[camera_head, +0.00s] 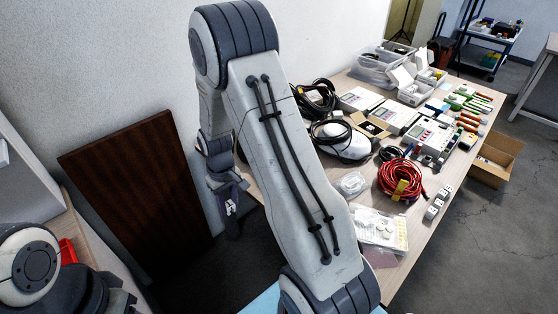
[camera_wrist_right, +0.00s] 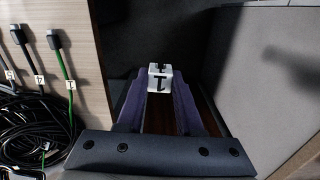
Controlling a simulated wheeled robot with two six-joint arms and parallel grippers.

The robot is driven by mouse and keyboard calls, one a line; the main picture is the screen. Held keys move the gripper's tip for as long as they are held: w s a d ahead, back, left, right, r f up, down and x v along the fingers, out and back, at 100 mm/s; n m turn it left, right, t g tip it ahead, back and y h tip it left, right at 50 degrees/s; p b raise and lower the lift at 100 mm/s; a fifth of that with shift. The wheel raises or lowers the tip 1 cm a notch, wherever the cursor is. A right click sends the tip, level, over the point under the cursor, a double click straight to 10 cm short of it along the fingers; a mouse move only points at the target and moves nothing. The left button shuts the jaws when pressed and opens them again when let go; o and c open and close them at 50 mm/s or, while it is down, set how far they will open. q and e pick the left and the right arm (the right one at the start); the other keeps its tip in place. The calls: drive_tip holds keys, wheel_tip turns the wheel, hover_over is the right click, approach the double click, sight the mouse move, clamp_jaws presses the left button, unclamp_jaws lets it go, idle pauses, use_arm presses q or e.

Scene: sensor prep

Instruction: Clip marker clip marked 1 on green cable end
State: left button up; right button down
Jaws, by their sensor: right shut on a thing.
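My right gripper (camera_head: 230,207) hangs past the left edge of the table in the head view, beyond my large arm link. In the right wrist view its purple fingers (camera_wrist_right: 159,88) are shut on a white marker clip (camera_wrist_right: 160,80) with a black 1 on it. The green cable end (camera_wrist_right: 54,40) lies on the table to the left of the gripper, apart from it. A small white tag (camera_wrist_right: 70,85) that seems to read 1 sits on the green cable below its plug. My left gripper is not in view.
Two black cable ends (camera_wrist_right: 17,35) with white tags lie left of the green one, above coiled black cable (camera_wrist_right: 25,140). The table (camera_head: 290,165) holds a red cable coil (camera_head: 400,178), meters and boxes. A dark board (camera_head: 135,185) leans on the wall.

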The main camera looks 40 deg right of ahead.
drive_tip(key=w+d, duration=0.1)
drive_tip(key=d, duration=0.5)
drive_tip(key=w+d+f+p, duration=0.1)
drive_tip(key=w+d, duration=0.1)
drive_tip(key=d, duration=0.5)
drive_tip(key=w+d, duration=0.1)
drive_tip(key=d, duration=0.5)
drive_tip(key=shift+w+d+f, duration=0.15)
drive_tip(key=shift+w+f, duration=0.05)
drive_tip(key=shift+w, duration=0.05)
drive_tip(key=shift+d+n, duration=0.25)
drive_tip(key=shift+n, duration=0.05)
drive_tip(key=shift+f, duration=0.2)
drive_tip(key=shift+a+f+b, duration=0.1)
drive_tip(key=shift+f+b, duration=1.6)
drive_tip(key=shift+f, duration=0.5)
drive_tip(key=shift+s+p, duration=0.1)
drive_tip(key=shift+p, duration=0.2)
drive_tip(key=shift+f+b, duration=0.6)
drive_tip(key=shift+f, duration=0.35)
